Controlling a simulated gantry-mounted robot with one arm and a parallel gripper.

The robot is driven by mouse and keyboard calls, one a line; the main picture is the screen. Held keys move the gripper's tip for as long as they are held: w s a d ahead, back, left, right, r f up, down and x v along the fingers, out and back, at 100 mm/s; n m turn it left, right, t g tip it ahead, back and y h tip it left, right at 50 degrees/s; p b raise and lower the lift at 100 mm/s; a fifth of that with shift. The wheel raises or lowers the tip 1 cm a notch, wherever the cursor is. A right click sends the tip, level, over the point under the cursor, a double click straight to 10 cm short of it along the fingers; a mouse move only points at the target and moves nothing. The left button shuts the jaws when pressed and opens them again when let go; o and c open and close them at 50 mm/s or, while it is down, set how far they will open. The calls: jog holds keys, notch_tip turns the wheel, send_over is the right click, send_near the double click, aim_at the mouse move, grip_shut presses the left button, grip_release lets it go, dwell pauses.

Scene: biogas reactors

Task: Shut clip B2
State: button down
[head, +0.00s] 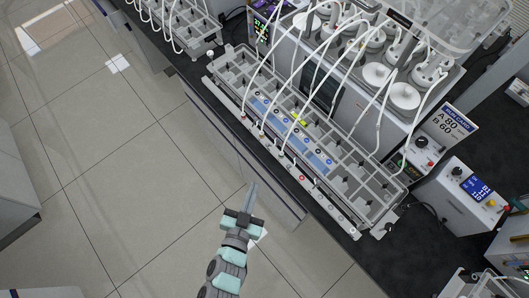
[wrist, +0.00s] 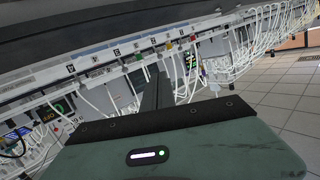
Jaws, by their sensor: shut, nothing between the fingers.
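A long grey rack (head: 345,222) of compartments stands on the dark bench. Small clips, some with coloured marks, line its front rail (head: 272,148), where several white tubes come down. Clip B2 cannot be told apart from the others at this size. My gripper (head: 252,187) is shut and empty, over the floor side of the bench's front edge, apart from the rail. In the wrist view its dark fingers (wrist: 158,88) point toward a labelled rail (wrist: 115,62) with small clips and white tubes. The labels there are too small to read surely.
White-capped reactor vessels (head: 403,96) stand behind the rack. A sign reading A 80, B 60 (head: 452,124) and a control box (head: 462,190) are at the right. A second rack (head: 185,30) is at the upper left. The tiled floor (head: 100,170) is clear.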

aim_at(268, 145)
jog(key=b+x, duration=0.1)
jog(key=x, duration=1.2)
jog(key=shift+w+d, duration=0.2)
jog(key=shift+w, duration=0.15)
jog(key=shift+a, duration=0.1)
